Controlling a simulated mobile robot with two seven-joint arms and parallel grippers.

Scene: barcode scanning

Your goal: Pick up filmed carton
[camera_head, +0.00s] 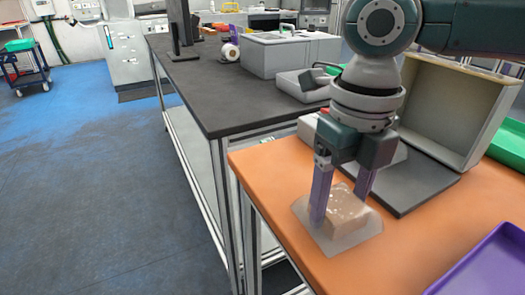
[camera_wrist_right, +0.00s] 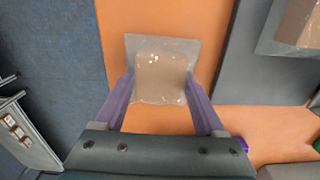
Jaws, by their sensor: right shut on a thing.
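The filmed carton (camera_head: 346,208) is a small brown box in clear film whose edges spread out flat around it. It is at the left front part of the orange table (camera_head: 275,185). My right gripper (camera_head: 341,207) comes down from above with its purple fingers on either side of the carton, shut on it. In the right wrist view the carton (camera_wrist_right: 161,75) lies between the fingertips (camera_wrist_right: 160,92), with the film reaching past them. I cannot tell whether it touches the table. My left gripper is not in view.
A dark grey flat plate (camera_head: 420,185) and an open beige box (camera_head: 455,105) stand behind and right of the carton. A purple tray (camera_head: 490,265) is at the front right, a green bin (camera_head: 508,145) at the right. A black bench (camera_head: 210,95) adjoins behind.

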